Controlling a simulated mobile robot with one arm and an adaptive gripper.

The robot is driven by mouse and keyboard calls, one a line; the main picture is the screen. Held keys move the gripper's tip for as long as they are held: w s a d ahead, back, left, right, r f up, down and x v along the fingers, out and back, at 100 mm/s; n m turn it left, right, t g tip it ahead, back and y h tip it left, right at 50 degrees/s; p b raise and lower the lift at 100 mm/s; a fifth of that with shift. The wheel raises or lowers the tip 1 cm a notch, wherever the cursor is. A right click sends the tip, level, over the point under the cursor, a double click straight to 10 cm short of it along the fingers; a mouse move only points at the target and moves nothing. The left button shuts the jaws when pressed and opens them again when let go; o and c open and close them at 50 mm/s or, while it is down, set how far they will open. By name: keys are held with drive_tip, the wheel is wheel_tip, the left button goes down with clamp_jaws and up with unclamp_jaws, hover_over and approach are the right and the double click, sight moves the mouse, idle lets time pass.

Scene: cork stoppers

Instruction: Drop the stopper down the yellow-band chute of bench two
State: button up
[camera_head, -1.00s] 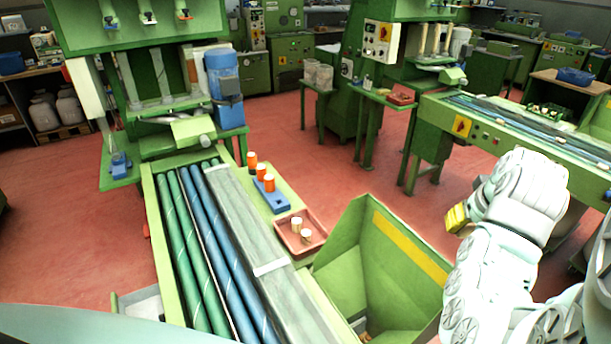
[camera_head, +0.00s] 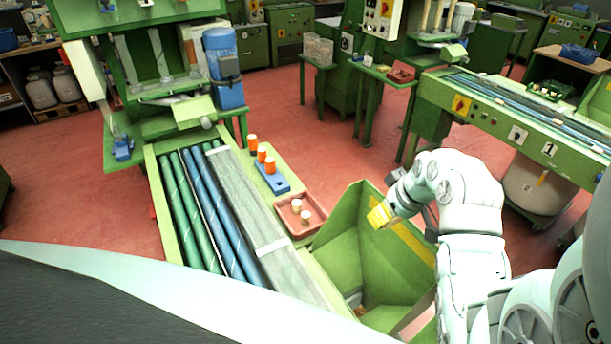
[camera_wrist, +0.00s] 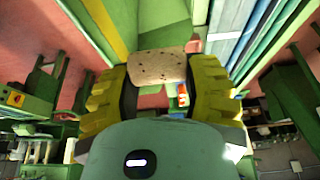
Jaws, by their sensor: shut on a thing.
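My gripper (camera_head: 380,215), with yellow finger pads, is shut on a cork stopper. In the wrist view the stopper (camera_wrist: 158,68) is a speckled tan cylinder lying crosswise between the two yellow fingers (camera_wrist: 160,90). The chute (camera_head: 340,246) is a green open-topped hopper at the end of the near bench, with a yellow band (camera_head: 416,246) on its inner right wall. In the head view my gripper overlaps that wall's upper part and my arm covers some of the band. The stopper is not clear in the head view. The near bench's number is not visible.
A red tray (camera_head: 291,222) holding two corks stands left of the chute. A blue rack (camera_head: 277,185) and orange-topped pieces stand behind it. Green and blue rollers (camera_head: 190,220) run along the bench. The right bench carries a "1" sign (camera_head: 549,149).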

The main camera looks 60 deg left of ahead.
drive_tip(key=shift+f+b, duration=0.35)
drive_tip(key=shift+f, duration=1.25)
drive_tip(key=o, duration=0.8)
drive_tip(key=shift+v, duration=6.05)
